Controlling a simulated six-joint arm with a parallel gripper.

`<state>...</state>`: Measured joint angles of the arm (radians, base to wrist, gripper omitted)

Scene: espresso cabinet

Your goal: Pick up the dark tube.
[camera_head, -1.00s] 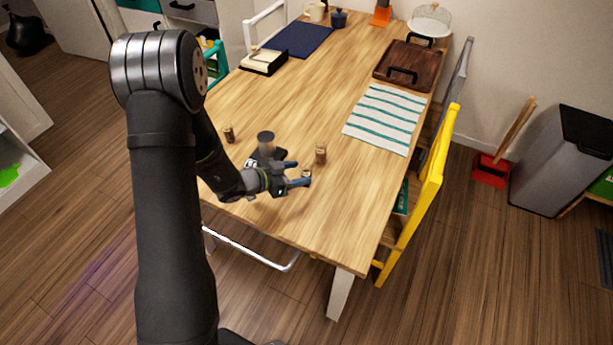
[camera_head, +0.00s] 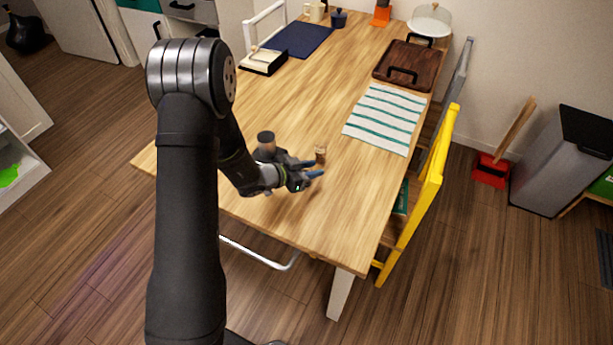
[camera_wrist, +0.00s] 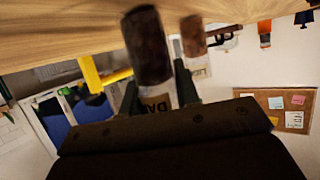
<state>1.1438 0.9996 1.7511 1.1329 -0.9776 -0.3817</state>
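The dark tube (camera_wrist: 148,45) shows close up in the wrist view, with a pale label reading "DAR" at its near end. That end sits between the two fingers of my gripper (camera_wrist: 158,92), which appear to press on it from both sides. The fingers mostly hide the tube there. I cannot tell how far its far end is from the table.
A second, lighter brown tube (camera_head: 320,154) stands just beyond my fingertips; it also shows in the wrist view (camera_wrist: 193,36). A dark-lidded jar (camera_head: 266,140) is left of my gripper. A striped cloth (camera_head: 383,120) and a wooden tray (camera_head: 404,66) lie farther back. The table's right front is clear.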

